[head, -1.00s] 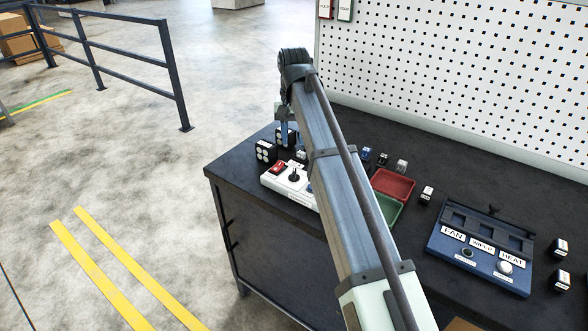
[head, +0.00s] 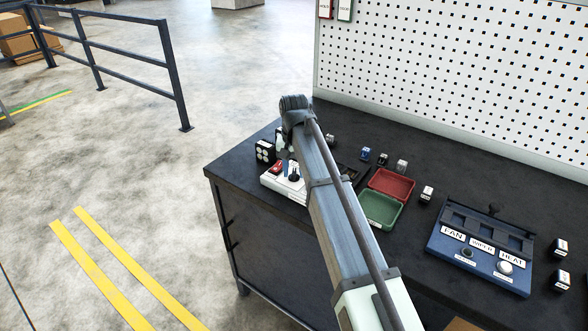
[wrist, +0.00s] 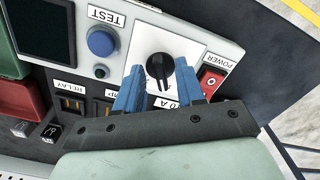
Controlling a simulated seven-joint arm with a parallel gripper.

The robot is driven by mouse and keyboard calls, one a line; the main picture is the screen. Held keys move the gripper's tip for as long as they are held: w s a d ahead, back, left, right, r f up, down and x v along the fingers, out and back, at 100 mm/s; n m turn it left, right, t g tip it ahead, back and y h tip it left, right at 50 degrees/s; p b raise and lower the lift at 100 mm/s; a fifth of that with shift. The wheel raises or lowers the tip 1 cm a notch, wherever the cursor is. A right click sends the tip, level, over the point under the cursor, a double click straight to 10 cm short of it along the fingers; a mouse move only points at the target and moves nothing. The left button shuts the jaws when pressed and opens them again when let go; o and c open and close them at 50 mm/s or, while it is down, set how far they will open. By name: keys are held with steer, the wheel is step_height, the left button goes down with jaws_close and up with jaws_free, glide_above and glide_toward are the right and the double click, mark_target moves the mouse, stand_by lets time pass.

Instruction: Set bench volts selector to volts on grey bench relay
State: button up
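The black selector knob (wrist: 160,69) sits on a white plate on the white bench unit (wrist: 216,45). Its pointer end is toward the bottom of the wrist view. My gripper (wrist: 161,68) is open, its blue fingers on either side of the knob with a gap at each side. A label below the knob is partly hidden by the fingers, and I cannot read the selector's position words. A red POWER rocker (wrist: 211,80) is right of the knob and a blue TEST button (wrist: 101,42) left. In the head view the white unit (head: 272,183) is partly behind my arm.
A red tray (head: 391,174) and a green tray (head: 389,223) lie right of my arm. A blue panel (head: 467,275) with FAN, WIPER and HEAT labels is farther right. Small blocks stand about the dark bench. A black block (head: 264,151) stands behind the white unit.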

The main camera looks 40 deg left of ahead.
jaws_close()
stand_by(0.3)
steer(key=shift+m, duration=0.3)
steer(key=m, duration=1.1)
steer(key=shift+a, duration=0.1)
steer(key=shift+m, duration=0.3)
stand_by(0.5)
jaws_free()
